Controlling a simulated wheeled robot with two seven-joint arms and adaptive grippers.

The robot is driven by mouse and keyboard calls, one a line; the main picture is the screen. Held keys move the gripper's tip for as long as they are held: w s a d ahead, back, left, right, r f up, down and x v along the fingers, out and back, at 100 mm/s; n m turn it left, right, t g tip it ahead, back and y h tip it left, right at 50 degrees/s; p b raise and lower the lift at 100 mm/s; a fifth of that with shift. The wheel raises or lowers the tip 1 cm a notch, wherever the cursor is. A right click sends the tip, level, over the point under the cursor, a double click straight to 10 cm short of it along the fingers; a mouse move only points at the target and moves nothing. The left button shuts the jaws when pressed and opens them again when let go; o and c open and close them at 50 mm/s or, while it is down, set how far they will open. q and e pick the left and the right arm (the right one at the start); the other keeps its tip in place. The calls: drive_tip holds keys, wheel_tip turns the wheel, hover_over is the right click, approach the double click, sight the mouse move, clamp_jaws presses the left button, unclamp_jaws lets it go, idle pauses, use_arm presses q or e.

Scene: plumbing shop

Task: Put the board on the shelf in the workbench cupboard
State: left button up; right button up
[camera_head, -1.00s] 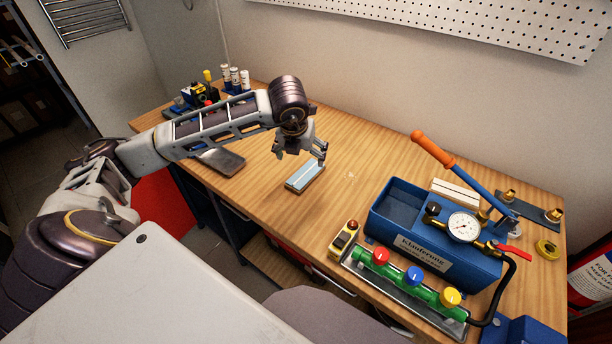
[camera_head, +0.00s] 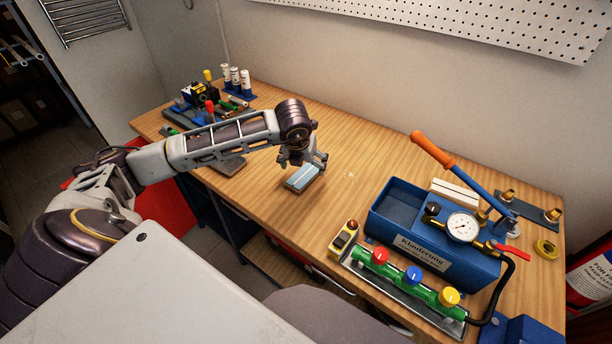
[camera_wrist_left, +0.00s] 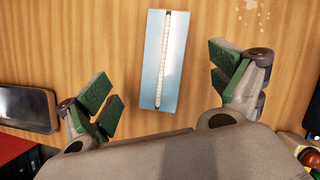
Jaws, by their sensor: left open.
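The board, a small light blue rectangle with a white strip along it (camera_head: 300,178), lies flat on the wooden workbench (camera_head: 345,155) near its front edge. My left gripper (camera_head: 306,161) is above it, pointing down. In the left wrist view the board (camera_wrist_left: 153,60) lies between the two spread green-padded fingers of the open gripper (camera_wrist_left: 160,84), with a gap on each side. The cupboard under the bench shows only in part: a wooden shelf (camera_head: 270,262) is visible below the front edge. My right gripper is not in view.
A blue test pump (camera_head: 440,245) with an orange handle and a manifold with coloured knobs (camera_head: 412,277) stand on the right. A dark flat device (camera_wrist_left: 28,109) lies left of the board. Tools and white tubes (camera_head: 235,80) crowd the far left. The bench behind the board is clear.

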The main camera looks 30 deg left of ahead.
sight(305, 172)
use_arm(q)
drive_tip(key=shift+w+f, duration=0.1)
drive_tip(key=shift+f, duration=0.5)
drive_tip(key=p+x, duration=0.1)
drive_tip(key=x, duration=0.1)
drive_tip(key=shift+a+f, duration=0.1)
drive_tip(key=shift+f, duration=0.3)
drive_tip(key=shift+w+f, duration=0.15)
drive_tip(key=shift+f, duration=0.15)
drive_tip(key=shift+w+a+f, duration=0.1)
drive_tip(key=shift+f, duration=0.1)
drive_tip(key=shift+c, duration=0.5)
drive_tip(key=c, duration=1)
drive_tip(key=shift+c, duration=0.9)
drive_tip(key=shift+r, duration=0.1)
drive_tip(key=shift+c, duration=0.5)
drive_tip(key=shift+r, duration=0.6)
drive_tip(key=c, duration=0.6)
drive_tip(key=shift+o, duration=0.2)
wheel_tip(305, 172, up, 7)
drive_tip(key=shift+r+b, duration=0.1)
drive_tip(key=shift+b, duration=0.35)
drive_tip(key=shift+r, duration=0.75)
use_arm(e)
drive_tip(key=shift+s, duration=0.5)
